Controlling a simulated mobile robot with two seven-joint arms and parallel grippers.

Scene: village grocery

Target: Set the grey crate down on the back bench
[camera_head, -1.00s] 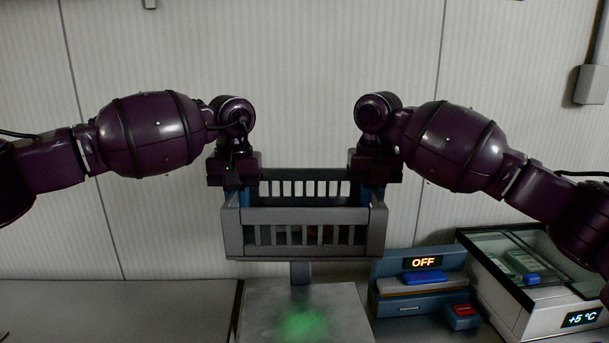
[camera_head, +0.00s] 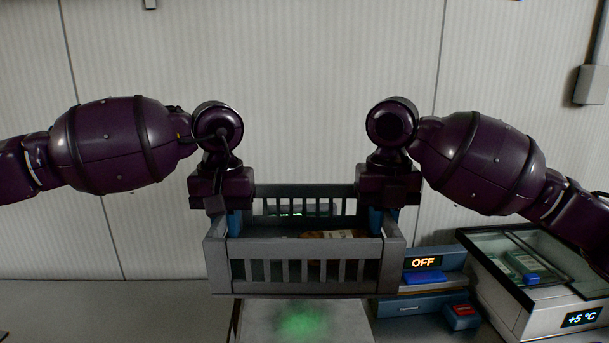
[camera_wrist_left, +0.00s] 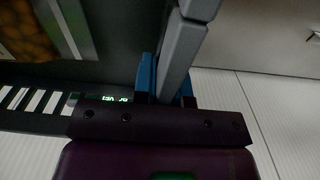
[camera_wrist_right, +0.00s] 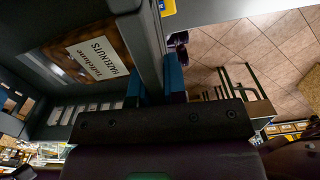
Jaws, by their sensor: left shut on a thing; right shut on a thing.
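The grey crate (camera_head: 304,269) has slatted sides and hangs level in the air above the back bench (camera_head: 120,310). My left gripper (camera_head: 235,222) is shut on its left end wall, and my right gripper (camera_head: 376,222) is shut on its right end wall. In the left wrist view the blue fingers (camera_wrist_left: 167,82) pinch the crate's wall. In the right wrist view the blue fingers (camera_wrist_right: 157,82) do the same. Inside the crate lies a bag labelled hazelnuts (camera_wrist_right: 95,55), which also shows in the head view (camera_head: 330,234).
A glass-topped cooler reading +5 °C (camera_head: 535,285) is further right.

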